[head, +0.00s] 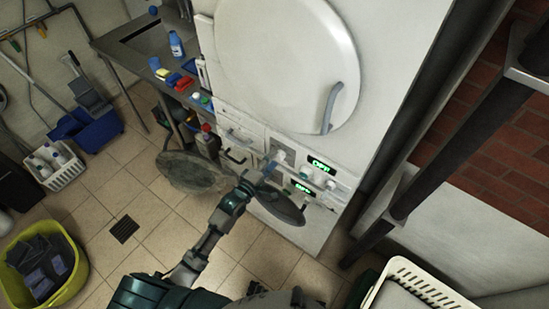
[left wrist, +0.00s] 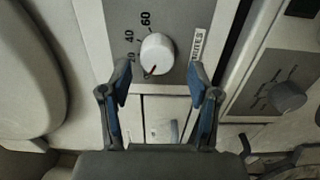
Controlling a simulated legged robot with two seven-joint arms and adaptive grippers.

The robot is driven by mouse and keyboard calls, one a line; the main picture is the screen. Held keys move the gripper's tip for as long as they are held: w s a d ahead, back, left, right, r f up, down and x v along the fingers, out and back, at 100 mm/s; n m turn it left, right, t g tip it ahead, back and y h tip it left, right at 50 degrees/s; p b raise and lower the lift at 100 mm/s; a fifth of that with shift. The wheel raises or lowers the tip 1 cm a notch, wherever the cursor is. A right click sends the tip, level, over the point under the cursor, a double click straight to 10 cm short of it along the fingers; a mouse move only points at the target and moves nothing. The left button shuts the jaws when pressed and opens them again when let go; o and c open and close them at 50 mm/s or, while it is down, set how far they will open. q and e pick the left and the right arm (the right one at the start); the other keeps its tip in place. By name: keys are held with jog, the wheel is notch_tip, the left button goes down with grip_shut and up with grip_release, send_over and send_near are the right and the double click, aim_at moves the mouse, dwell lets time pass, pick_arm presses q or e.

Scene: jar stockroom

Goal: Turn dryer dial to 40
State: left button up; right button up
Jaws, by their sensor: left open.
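The dryer (head: 230,50) is a white machine with a large round door. In the left wrist view its white round dial (left wrist: 157,53) sits on a grey plate marked 40, 60 and MINUTES; the lowest number is partly hidden. A small dark mark at the dial's lower left lies below the 40. My left gripper (left wrist: 160,82) is open, its two blue-padded fingers on either side just below the dial, not closed on it. In the head view my left gripper (head: 268,168) is at the grey control plate, which it partly covers. My right gripper is not seen.
A second dial (left wrist: 288,97) sits on a grey plate to the right. Green displays (head: 320,165) are on the panel. A side table (head: 150,42) with bottles stands left. A yellow tub (head: 75,285), a white basket (head: 70,173) and a cream basket (head: 405,270) stand around.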

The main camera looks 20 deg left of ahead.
pick_arm(q)
jog(key=shift+w+d, duration=0.45)
jog(key=shift+w, duration=0.2)
jog(key=shift+d+r, duration=0.1)
jog(key=shift+d, duration=0.7)
jog(key=c, duration=0.7)
jog(key=shift+a, duration=0.25)
jog(key=c, duration=0.4)
jog(key=shift+a, duration=0.25)
jog(key=shift+c, duration=0.4)
